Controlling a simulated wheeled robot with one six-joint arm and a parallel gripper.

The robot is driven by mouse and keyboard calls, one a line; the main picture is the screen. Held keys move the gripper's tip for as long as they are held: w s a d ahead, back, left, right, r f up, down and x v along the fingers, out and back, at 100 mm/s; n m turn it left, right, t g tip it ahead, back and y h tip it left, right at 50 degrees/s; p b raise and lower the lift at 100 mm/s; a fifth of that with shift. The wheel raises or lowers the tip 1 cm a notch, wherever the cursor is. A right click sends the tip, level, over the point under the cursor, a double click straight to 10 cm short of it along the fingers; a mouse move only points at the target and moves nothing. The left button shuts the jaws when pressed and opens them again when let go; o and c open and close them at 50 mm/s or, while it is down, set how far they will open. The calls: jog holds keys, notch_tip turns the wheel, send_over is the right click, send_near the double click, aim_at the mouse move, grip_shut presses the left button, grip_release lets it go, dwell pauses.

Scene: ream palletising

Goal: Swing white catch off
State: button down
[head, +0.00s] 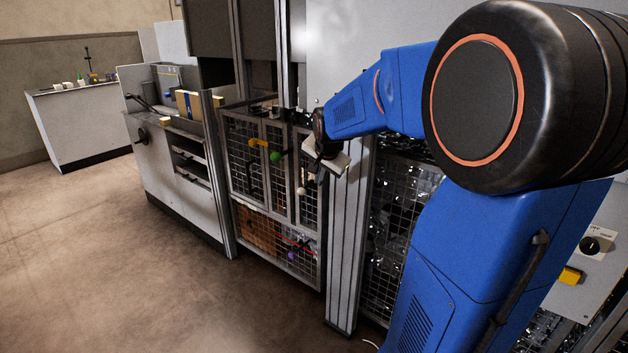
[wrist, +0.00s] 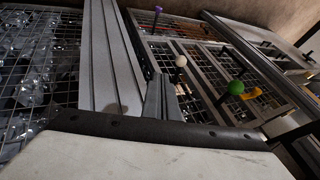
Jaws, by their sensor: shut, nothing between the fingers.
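The white catch shows as a white ball knob (head: 301,190) on the mesh guard door in the head view. In the wrist view the white knob (wrist: 181,61) stands on a dark stem, just beyond my fingertips. My gripper (head: 312,176) is at the upper right of the door, beside the frame post and slightly above the white knob. In the wrist view my gripper (wrist: 163,96) is shut with nothing in it. It looks close to the knob, but I cannot tell whether they touch.
A green ball knob (head: 275,157) and a yellow handle (head: 258,142) are left of the white knob. A purple knob (head: 292,255) sits lower on the door. A metal post (head: 347,250) stands right of the door. The floor (head: 110,250) at left is clear.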

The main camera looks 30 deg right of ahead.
aim_at(302, 191)
jog(key=w+f, duration=0.7)
jog(key=w, duration=0.1)
jog(key=shift+d+f, duration=0.2)
jog(key=shift+f, duration=0.05)
jog(key=shift+w+a, duration=0.4)
jog(key=shift+a, duration=0.1)
jog(key=shift+w+a, duration=0.25)
jog(key=shift+w, duration=0.05)
jog(key=shift+d, duration=0.1)
